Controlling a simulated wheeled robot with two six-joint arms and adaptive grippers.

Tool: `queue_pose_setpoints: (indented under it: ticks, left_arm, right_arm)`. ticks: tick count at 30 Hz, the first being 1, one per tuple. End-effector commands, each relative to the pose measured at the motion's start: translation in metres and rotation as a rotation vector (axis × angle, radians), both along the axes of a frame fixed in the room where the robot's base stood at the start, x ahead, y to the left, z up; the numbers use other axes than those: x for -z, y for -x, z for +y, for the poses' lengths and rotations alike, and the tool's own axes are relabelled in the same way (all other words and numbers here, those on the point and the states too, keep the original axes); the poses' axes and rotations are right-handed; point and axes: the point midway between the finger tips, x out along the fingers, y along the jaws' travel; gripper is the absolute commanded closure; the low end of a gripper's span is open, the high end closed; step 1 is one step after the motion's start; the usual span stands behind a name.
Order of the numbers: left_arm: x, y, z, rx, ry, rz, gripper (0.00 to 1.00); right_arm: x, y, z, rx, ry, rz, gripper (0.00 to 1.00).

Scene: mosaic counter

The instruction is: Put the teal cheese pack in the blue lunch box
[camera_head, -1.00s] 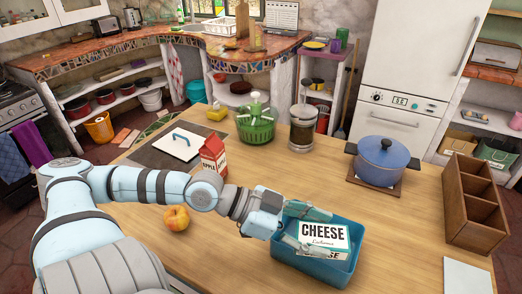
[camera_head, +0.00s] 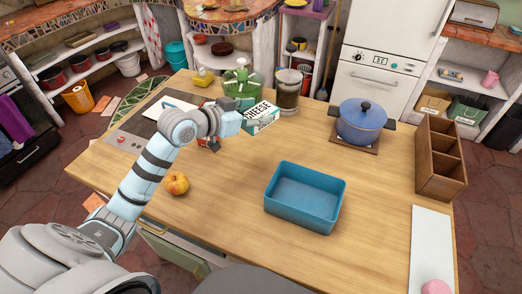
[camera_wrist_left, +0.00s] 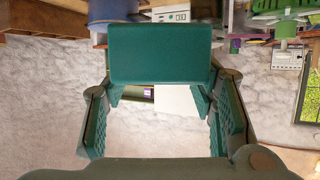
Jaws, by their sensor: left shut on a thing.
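The teal cheese pack (camera_head: 266,109), with a white label reading CHEESE, is held up in my left gripper (camera_head: 246,121). It is above the far middle of the counter, in front of the green basket. In the left wrist view the pack (camera_wrist_left: 160,55) shows as a plain teal block between the finger pads (camera_wrist_left: 163,112). The blue lunch box (camera_head: 305,190) stands open and empty on the counter, nearer to me and to the right of the gripper. The pack is well clear of the box. My right gripper is not in view.
A blue pot (camera_head: 361,121), a wooden divided crate (camera_head: 440,158) and a white board (camera_head: 431,245) are to the right. The green basket (camera_head: 239,84) and a glass jar (camera_head: 288,92) stand behind. Counter around the box is clear.

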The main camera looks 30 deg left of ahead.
Motion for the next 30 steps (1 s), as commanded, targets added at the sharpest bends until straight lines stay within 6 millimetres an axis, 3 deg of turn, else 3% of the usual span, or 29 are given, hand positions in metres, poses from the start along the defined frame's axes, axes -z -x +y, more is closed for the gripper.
queue_pose_setpoints:
  ticks: [3,9,19,30]
  left_arm:
    - [0.053,0.001,0.0,0.0,0.004,0.008,0.85]
    - [0.119,0.001,0.0,0.001,0.001,0.002,0.85]
    - [0.173,0.001,0.0,0.002,0.0,-0.001,0.85]
    - [0.178,0.001,0.0,0.003,-0.002,-0.002,0.85]
  right_arm:
    - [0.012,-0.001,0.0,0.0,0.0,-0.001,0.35]
    - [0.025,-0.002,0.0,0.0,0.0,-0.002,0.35]
    - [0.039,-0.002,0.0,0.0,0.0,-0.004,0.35]
    - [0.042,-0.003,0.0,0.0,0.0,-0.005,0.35]
